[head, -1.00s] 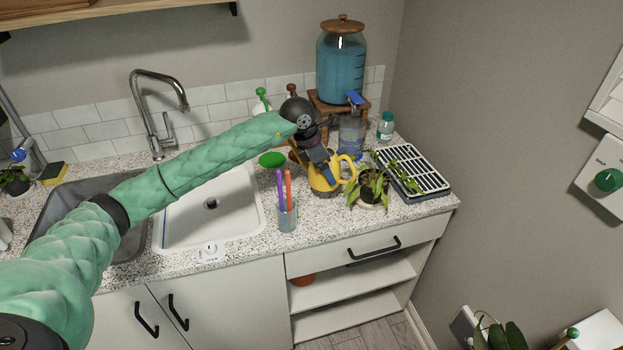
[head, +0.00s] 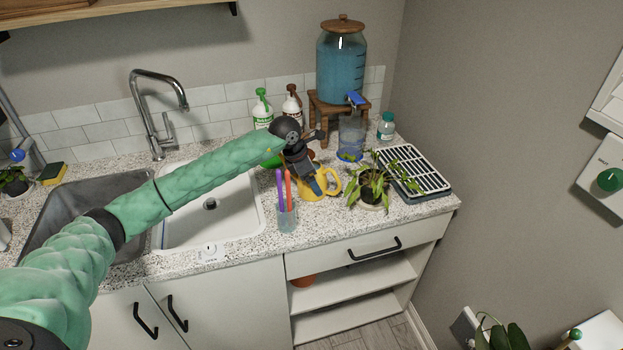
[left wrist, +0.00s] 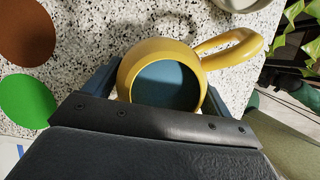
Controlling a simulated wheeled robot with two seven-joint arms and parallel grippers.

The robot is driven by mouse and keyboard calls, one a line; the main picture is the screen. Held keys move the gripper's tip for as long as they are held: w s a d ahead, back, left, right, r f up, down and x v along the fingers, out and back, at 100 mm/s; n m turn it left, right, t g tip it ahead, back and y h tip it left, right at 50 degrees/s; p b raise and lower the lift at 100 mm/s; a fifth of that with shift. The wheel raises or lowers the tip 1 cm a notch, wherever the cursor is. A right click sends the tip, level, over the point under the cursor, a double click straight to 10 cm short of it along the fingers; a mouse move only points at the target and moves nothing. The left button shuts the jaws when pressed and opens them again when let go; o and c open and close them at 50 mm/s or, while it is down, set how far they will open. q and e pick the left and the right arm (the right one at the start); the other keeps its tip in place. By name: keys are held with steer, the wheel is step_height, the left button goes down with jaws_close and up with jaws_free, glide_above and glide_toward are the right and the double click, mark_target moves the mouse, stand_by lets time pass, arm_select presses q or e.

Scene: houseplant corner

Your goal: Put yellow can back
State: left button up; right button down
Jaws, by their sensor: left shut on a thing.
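The yellow can (head: 332,184), with a loop handle, is at the counter's right part, between the cup of pens and the leafy potted plant. My left gripper (head: 316,182) reaches down over it from the left and is shut on its body. In the left wrist view the can (left wrist: 155,50) sits between the two fingers, its dark opening facing the camera and its handle to the right. The gripper hides part of the can in the head view; I cannot tell whether its base touches the counter. My right gripper is not in view.
A glass cup with pens (head: 287,217) stands close in front-left of the can. The potted plant (head: 371,187) is close on its right. Behind are a blue pitcher (head: 351,136) and spray bottles (head: 263,108). A drying rack (head: 414,168) lies right; the sink (head: 215,222) is left.

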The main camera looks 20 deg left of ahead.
arm_select(q)
steer(key=o, duration=1.3)
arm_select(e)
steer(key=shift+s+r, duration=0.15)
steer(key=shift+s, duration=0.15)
arm_select(q)
steer(key=shift+r, duration=0.1)
steer(key=p+v, duration=0.1)
steer(key=v, duration=1.1)
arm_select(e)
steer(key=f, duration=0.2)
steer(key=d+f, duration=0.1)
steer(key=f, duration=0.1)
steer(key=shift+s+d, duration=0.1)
arm_select(q)
steer(key=shift+d, duration=0.1)
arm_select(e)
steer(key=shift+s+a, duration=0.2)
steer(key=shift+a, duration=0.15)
